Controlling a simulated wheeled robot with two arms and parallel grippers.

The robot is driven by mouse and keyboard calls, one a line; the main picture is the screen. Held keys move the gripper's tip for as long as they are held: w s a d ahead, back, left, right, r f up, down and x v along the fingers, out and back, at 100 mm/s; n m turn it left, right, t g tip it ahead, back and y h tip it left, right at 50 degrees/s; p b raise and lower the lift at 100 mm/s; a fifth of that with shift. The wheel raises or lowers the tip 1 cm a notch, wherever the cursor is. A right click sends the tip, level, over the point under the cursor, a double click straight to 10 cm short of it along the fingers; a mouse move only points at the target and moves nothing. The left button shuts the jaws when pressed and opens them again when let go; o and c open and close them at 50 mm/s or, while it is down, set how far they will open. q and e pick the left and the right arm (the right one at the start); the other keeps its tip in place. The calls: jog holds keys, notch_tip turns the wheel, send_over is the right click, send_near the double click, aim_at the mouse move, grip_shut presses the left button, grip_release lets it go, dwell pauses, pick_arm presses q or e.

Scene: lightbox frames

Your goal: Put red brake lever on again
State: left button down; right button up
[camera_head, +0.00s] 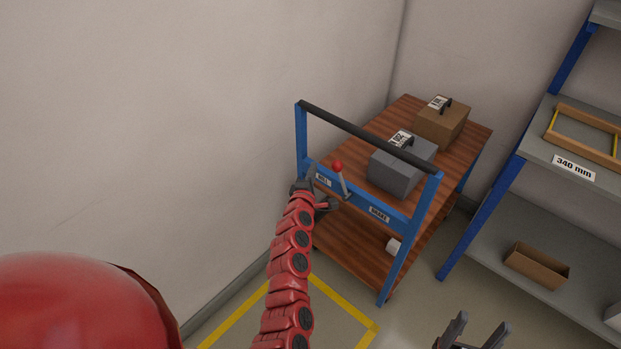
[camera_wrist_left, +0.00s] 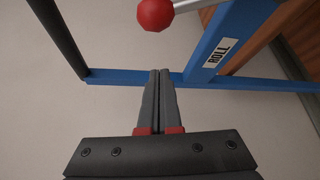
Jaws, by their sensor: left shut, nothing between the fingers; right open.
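The brake lever, a grey rod with a red ball knob (camera_head: 337,166), stands on the blue front rail of the cart (camera_head: 302,145). Its knob leans a little to the left, towards the ROLL label (camera_head: 323,181); the BRAKE label (camera_head: 379,213) is to its right. My left gripper (camera_head: 337,204) is at the rail near the lever's foot, below the knob. In the left wrist view the left fingers (camera_wrist_left: 160,72) are shut and empty, with the red knob (camera_wrist_left: 155,14) ahead and apart from them. My right gripper (camera_head: 482,322) is open and empty at the bottom edge, away from the cart.
A grey case (camera_head: 395,175) and a brown case (camera_head: 440,125) stand on the cart's top deck. A black push bar (camera_head: 365,135) spans above the rail. A blue-post shelf (camera_head: 500,185) stands at right, a wall at left. Yellow tape (camera_head: 335,300) marks the floor.

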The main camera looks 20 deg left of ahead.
aim_at(342, 180)
pick_arm(q)
jog(key=d, duration=0.1)
jog(key=w+d+p, duration=0.1)
jog(key=d, duration=0.1)
jog(key=shift+w+d+r+p, duration=0.2)
jog(key=shift+w+r+p, duration=0.1)
jog(key=shift+p, duration=0.1)
